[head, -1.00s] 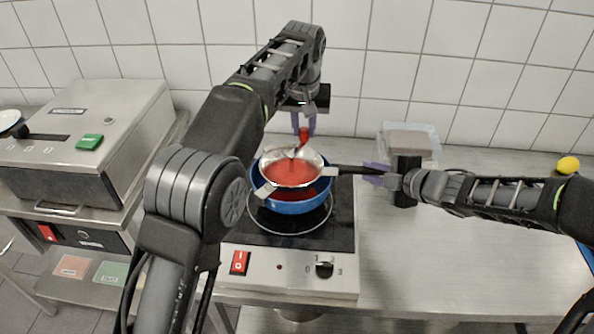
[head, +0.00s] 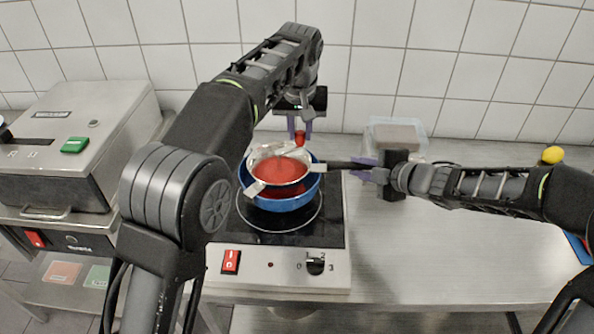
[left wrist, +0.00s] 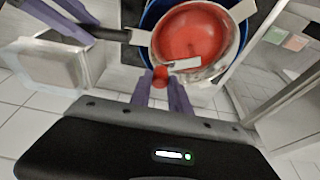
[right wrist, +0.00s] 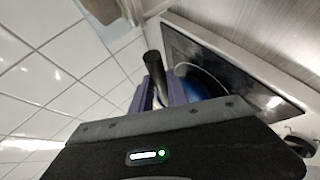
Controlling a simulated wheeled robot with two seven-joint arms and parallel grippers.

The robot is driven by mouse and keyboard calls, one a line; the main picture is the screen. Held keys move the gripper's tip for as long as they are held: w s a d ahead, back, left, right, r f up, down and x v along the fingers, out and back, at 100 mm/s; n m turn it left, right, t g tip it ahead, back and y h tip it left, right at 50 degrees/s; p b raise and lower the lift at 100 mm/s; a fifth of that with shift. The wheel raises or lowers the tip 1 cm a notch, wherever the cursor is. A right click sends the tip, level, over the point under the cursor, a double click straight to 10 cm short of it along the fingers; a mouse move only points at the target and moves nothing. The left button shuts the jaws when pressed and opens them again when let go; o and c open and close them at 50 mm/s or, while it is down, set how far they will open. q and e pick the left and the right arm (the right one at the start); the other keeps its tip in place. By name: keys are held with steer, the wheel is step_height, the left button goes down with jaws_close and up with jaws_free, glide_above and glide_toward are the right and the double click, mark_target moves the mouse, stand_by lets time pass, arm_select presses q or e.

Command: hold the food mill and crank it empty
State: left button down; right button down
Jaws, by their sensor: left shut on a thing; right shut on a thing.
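The food mill (head: 257,158) is a metal bowl with red food inside and sits over a blue pot (head: 290,204) on the hob. The red food (left wrist: 190,35) covers the mill's floor in the left wrist view. My left gripper (head: 300,128) is above the far rim, shut on the red crank knob (head: 300,138); the knob also shows between its fingers in the left wrist view (left wrist: 160,76). My right gripper (head: 366,171) is shut on the mill's black handle (head: 338,165), right of the pot. The handle end stands between the fingers in the right wrist view (right wrist: 152,62).
The hob (head: 333,228) has a red switch and a knob in front. A clear container (head: 420,128) with a grey-brown block stands behind my right gripper. A steel appliance (head: 75,130) is at left. A yellow ball-like thing (head: 552,155) lies at far right; the right counter is mostly clear.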

arm_select(q)
steer(key=shift+s+r, duration=0.1)
steer(key=shift+s+d, duration=0.2)
steer(key=shift+s, duration=1.15)
steer(key=s, duration=0.1)
steer(key=s+a, duration=0.1)
steer(key=shift+s+a, duration=0.15)
steer(key=shift+s, duration=0.15)
